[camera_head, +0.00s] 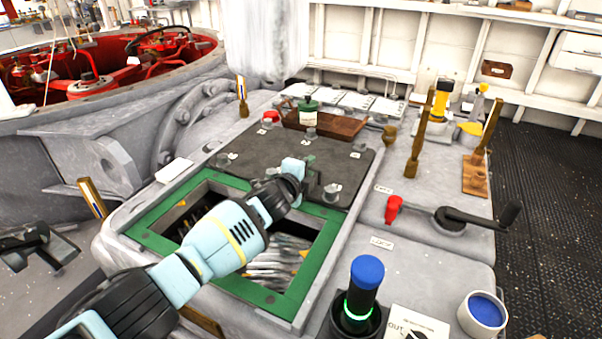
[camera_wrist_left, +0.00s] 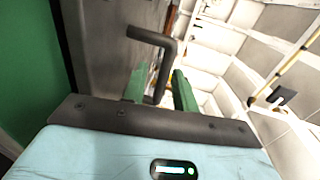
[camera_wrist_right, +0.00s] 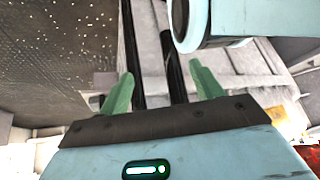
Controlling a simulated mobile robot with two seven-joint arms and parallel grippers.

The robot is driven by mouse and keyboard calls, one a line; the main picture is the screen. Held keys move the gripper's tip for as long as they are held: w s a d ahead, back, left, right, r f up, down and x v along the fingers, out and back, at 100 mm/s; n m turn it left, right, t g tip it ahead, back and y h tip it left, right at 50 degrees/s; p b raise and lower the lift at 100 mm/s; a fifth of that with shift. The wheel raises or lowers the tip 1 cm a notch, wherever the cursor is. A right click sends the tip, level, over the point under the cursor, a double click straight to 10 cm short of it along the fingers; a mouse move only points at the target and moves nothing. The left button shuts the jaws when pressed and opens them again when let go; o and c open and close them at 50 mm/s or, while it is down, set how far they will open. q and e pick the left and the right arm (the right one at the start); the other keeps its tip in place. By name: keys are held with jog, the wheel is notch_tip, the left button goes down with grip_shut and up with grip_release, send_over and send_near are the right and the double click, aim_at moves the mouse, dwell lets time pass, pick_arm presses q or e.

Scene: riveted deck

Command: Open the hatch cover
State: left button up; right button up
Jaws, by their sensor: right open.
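The hatch cover (camera_head: 345,165) is a dark grey plate with small labelled knobs. It lies at the back of a green-rimmed hatch frame (camera_head: 150,241), and the front part of the opening shows uncovered. My left gripper (camera_head: 311,188) is at the cover's front edge.
A brown tray with a green-lidded jar (camera_head: 308,111) stands behind the cover. A blue-topped cylinder (camera_head: 362,287) and a white cup (camera_head: 482,313) stand front right. Upright wooden-handled tools (camera_head: 425,130) rise back right. Dark floor (camera_head: 555,200) is clear at right.

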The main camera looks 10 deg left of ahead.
pick_arm(q)
jog(key=shift+s+a+r+p, duration=0.15)
jog(key=shift+s+r+p, duration=0.05)
jog(key=shift+s+p, duration=0.15)
jog(key=p+v, duration=0.2)
jog(key=v, duration=0.2)
jog(key=shift+s+a+r, duration=0.1)
jog(key=shift+s, duration=0.1)
jog(key=shift+s+a+r+p, duration=0.1)
jog(key=shift+s+a+p, duration=0.15)
jog(key=shift+s, duration=0.7)
